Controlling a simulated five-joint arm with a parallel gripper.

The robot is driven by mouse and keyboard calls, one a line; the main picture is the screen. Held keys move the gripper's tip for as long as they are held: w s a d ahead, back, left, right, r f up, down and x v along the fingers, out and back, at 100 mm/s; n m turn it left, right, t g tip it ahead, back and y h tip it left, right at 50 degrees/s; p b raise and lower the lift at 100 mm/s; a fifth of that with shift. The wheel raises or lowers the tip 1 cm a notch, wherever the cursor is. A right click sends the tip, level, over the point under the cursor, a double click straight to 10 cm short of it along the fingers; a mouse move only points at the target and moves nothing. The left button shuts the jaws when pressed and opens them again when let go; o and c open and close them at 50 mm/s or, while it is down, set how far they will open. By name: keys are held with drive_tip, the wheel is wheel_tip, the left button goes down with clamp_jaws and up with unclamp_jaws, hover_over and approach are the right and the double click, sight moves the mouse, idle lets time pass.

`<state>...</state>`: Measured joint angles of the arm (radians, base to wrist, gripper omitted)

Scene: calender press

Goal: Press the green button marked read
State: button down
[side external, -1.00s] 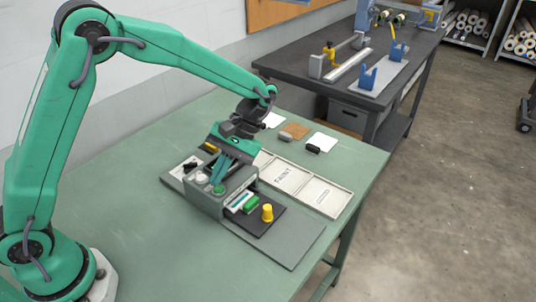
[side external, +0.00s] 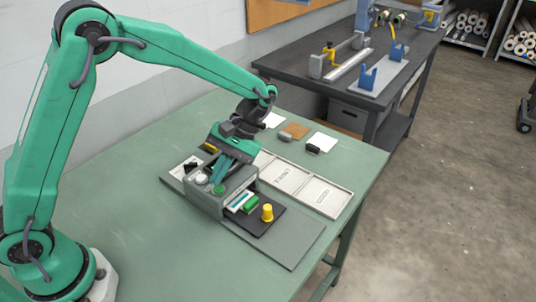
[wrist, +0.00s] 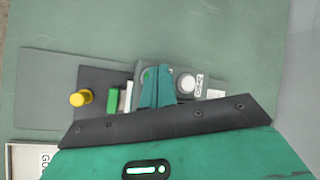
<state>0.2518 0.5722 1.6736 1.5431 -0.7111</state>
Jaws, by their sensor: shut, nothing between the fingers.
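The green button (side external: 219,190) is round and sits on top of the grey press housing (side external: 208,203). A white round button (side external: 201,178) is beside it. My gripper (side external: 217,181) is shut and empty, pointing down at the housing with its fingertips right by the green button. In the wrist view the closed teal fingers (wrist: 159,72) partly cover the green button (wrist: 147,74), with the white button (wrist: 186,84) to their right. I cannot tell whether the fingertips touch the green button, and no "read" marking is legible.
A green block (side external: 250,204) and a yellow knob (side external: 267,212) stand on the press's dark plate, close to the housing. Labelled trays (side external: 292,179) lie behind it. Small blocks and cards are farther back. The green table (side external: 110,205) is clear at the left.

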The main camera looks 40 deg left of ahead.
sight(220, 186)
drive_tip(key=shift+f, duration=0.75)
idle(0.9)
drive_tip(key=shift+r, duration=0.8)
drive_tip(key=shift+r, duration=0.1)
idle(0.4)
drive_tip(key=shift+r, duration=2.4)
drive_tip(key=shift+a, duration=0.1)
drive_tip(key=s+a+r+m+t+h, duration=0.1)
drive_tip(key=s+a+r+m+t, duration=0.1)
drive_tip(key=s+a+r+t, duration=0.2)
drive_tip(key=s+a+r+m+t, duration=0.3)
drive_tip(key=s+a+r+t, duration=0.1)
drive_tip(key=s+t, duration=0.4)
drive_tip(key=shift+s+a+r+t+h, duration=0.4)
drive_tip(key=shift+s+a, duration=0.1)
drive_tip(key=shift+s, duration=0.25)
